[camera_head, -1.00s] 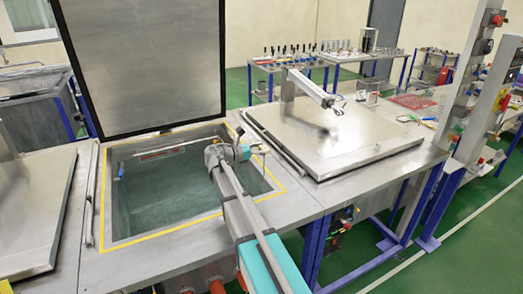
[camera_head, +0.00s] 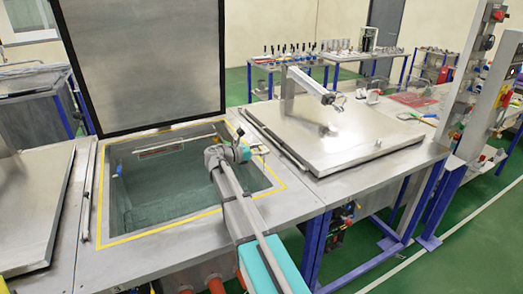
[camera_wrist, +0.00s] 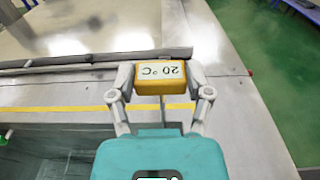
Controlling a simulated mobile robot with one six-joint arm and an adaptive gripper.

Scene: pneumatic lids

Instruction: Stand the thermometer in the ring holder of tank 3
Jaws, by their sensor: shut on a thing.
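The thermometer shows in the wrist view as an orange block (camera_wrist: 162,78) with a white label that reads 20 °C, upside down in the picture. My gripper (camera_wrist: 162,80) is shut on this block, one finger on each side. Its stem cannot be made out clearly. In the head view my gripper (camera_head: 256,151) is over the right rim of an open tank (camera_head: 196,231), which has a yellow line around it. The thermometer is too small to tell there. I cannot make out a ring holder or a tank number in either view.
A raised lid (camera_head: 150,60) stands behind the open tank. A closed lid (camera_head: 335,145) with a metal arm (camera_head: 312,86) lies to the right, and another closed lid (camera_head: 35,205) to the left. Grey deck surrounds the opening. A control post (camera_head: 475,90) stands at the right.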

